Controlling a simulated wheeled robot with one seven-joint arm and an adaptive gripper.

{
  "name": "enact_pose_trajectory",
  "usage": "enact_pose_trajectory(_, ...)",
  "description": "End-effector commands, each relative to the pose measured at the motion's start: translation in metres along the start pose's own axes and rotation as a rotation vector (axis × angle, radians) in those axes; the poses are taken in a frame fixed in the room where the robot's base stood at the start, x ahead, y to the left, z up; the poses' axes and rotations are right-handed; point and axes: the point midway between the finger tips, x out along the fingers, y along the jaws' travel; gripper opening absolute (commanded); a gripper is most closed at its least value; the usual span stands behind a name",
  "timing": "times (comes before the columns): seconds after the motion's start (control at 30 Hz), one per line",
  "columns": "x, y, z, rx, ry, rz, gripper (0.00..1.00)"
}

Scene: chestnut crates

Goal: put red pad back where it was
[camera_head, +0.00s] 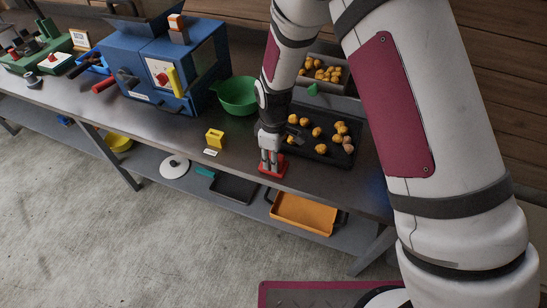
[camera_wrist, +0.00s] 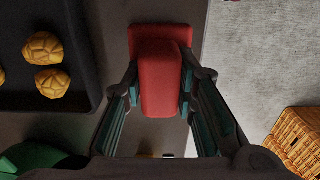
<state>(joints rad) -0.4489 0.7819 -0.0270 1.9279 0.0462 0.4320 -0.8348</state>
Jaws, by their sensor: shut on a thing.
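The red pad (camera_head: 274,170) is at the front edge of the dark worktop (camera_head: 190,146), left of the black tray. In the wrist view the red pad (camera_wrist: 162,78) shows a raised block on a wider flat base. My gripper (camera_head: 270,158) points down over it. In the wrist view my gripper (camera_wrist: 160,88) has one finger on each side of the raised block and is shut on it. I cannot tell whether the base touches the worktop.
A black tray (camera_head: 312,154) with several chestnuts lies right of my gripper. A yellow block (camera_head: 214,138) and a green bowl (camera_head: 238,95) stand to the left, near a blue machine (camera_head: 195,60). A grey crate (camera_head: 340,101) of chestnuts is behind. An orange tray (camera_head: 303,213) is on the lower shelf.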

Motion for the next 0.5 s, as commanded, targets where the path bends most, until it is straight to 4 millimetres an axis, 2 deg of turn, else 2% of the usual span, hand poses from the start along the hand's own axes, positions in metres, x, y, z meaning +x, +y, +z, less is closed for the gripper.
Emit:
enact_pose_trajectory(0.1, 0.0031, 0.0002, 0.0002, 0.0, -0.001, -0.001, 0.0)
enact_pose_trajectory(0.13, 0.0035, 0.0001, 0.0003, 0.0, -0.001, -0.001, 0.28)
enact_pose_trajectory(0.2, 0.0029, -0.0001, 0.0004, 0.0, -0.001, -0.001, 0.44)
enact_pose_trajectory(0.5, 0.0025, -0.0002, 0.0003, 0.0, 0.0, -0.001, 0.46)
